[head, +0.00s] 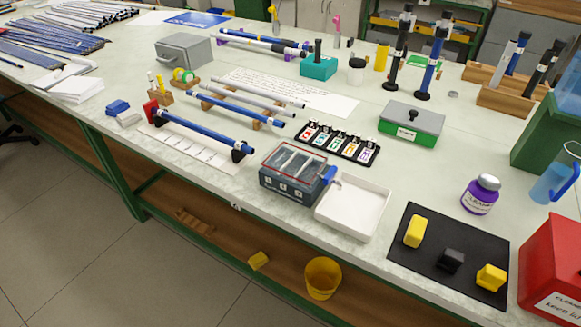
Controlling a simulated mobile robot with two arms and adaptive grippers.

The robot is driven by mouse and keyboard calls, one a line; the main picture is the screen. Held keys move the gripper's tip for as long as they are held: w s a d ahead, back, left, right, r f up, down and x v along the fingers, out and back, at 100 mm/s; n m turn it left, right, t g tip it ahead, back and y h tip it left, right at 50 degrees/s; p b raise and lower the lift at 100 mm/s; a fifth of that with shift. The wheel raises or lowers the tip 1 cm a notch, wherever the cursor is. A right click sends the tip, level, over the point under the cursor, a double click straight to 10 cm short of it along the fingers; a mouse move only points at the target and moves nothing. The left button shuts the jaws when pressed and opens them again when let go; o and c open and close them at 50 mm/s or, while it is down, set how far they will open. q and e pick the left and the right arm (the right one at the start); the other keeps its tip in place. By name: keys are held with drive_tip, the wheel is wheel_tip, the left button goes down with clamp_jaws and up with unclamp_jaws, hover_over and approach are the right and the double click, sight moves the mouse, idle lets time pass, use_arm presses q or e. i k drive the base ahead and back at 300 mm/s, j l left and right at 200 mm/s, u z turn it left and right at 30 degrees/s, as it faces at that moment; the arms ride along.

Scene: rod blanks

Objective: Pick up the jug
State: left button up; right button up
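A translucent blue jug (552,184) stands upright on the workbench (405,185) at the far right of the head view. Its handle is at the right, close to the picture's edge. Neither of my grippers shows in this view.
A green box (540,132) stands just behind the jug, and a red box (552,268) is in front of it. A purple bottle (481,196) stands to its left. A black mat (440,275) with yellow and black blocks lies front left. Bare bench shows between bottle and jug.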

sight(562, 172)
drive_tip(key=z, duration=1.6)
